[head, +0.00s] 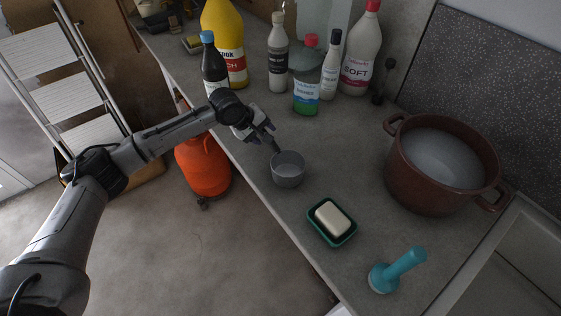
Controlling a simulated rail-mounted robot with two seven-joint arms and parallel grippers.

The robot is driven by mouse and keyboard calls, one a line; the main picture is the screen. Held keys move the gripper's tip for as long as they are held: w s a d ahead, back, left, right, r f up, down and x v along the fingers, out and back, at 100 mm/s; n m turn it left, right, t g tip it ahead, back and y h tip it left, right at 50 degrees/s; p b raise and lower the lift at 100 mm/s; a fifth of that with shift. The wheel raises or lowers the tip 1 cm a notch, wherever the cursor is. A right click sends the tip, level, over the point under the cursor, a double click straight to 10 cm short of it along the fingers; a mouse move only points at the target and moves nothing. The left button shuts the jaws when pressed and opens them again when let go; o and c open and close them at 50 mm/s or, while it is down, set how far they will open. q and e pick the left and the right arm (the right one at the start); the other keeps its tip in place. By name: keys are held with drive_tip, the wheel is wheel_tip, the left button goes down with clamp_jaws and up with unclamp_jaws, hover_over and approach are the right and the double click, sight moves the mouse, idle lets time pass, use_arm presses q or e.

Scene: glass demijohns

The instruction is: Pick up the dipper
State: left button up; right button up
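The dipper (288,174) is a small grey metal cup standing upright on the grey counter. Its short dark handle rises from the rim toward the upper left. My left gripper (267,134) is at the handle's upper end, above and to the left of the cup. The fingers are small and dark here, and I cannot tell whether they are closed on the handle or only around or beside it. My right gripper is not in view.
A brown pot (430,184) of cloudy liquid stands right. A soap dish (347,238) and a teal plunger-like tool (398,270) are nearer. Several bottles, including a green one (306,95), stand behind. An orange container (204,165) is below the counter's left edge.

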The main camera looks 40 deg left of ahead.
use_arm(q)
drive_tip(key=shift+x, duration=1.15)
clamp_jaws()
